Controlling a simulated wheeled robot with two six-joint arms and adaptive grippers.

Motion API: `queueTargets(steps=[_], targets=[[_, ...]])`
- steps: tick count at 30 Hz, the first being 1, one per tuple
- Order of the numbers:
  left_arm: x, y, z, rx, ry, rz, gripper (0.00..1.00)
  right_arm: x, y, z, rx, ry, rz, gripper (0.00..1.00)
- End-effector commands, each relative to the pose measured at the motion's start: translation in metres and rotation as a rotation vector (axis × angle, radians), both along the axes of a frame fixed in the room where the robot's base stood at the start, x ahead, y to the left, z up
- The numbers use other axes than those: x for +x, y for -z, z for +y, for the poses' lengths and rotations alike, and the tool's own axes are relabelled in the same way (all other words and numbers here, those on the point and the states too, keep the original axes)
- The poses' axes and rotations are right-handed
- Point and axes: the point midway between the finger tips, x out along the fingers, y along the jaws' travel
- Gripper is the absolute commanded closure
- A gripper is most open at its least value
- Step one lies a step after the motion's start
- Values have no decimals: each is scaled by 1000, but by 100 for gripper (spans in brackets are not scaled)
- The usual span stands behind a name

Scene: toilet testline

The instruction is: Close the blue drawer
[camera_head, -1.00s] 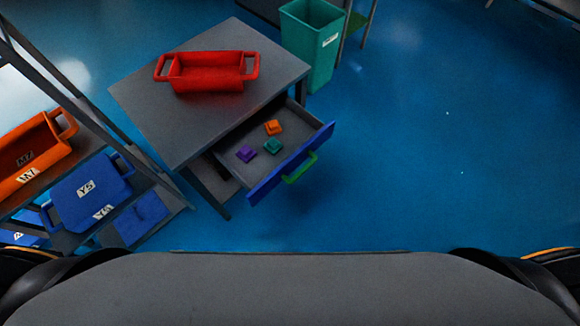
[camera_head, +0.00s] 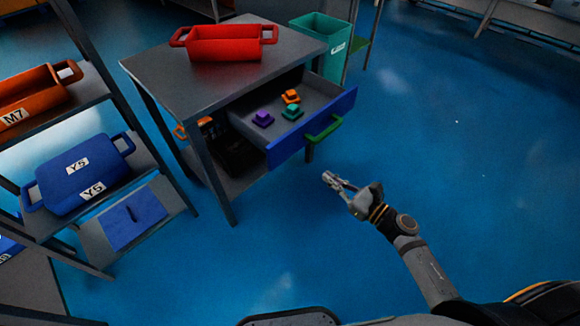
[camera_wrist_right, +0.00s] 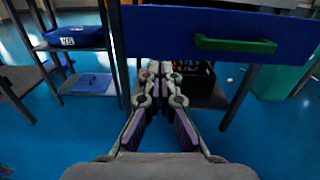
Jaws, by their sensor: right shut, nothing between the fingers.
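The blue drawer (camera_head: 328,124) has a blue front with a green handle (camera_head: 324,129) and is pulled out of the grey table (camera_head: 165,80). Inside it lie a purple piece (camera_head: 262,118), an orange piece (camera_head: 290,97) and a green piece (camera_head: 292,112). My right gripper (camera_head: 328,178) is shut and empty, in front of and below the drawer front, apart from it in the head view. In the right wrist view the shut fingers (camera_wrist_right: 160,72) point at the drawer front (camera_wrist_right: 165,38), with the handle (camera_wrist_right: 235,45) to their right. My left gripper is not in view.
A red bin (camera_head: 225,45) stands on the table top. A teal bin (camera_head: 325,40) stands behind the table. A shelf with an orange bin (camera_head: 35,95) and a blue bin (camera_head: 80,170) is at the left. The floor at the right is clear.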

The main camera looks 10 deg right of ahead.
Motion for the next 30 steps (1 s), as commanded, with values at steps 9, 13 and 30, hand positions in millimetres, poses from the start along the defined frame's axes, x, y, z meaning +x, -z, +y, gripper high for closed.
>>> queueTargets(steps=[9,13,30], targets=[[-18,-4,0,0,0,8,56,39,-5,29,10,6,0,100],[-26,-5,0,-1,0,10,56,61,-4,47,11,5,2,100],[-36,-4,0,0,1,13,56,111,0,85,7,4,6,100]])
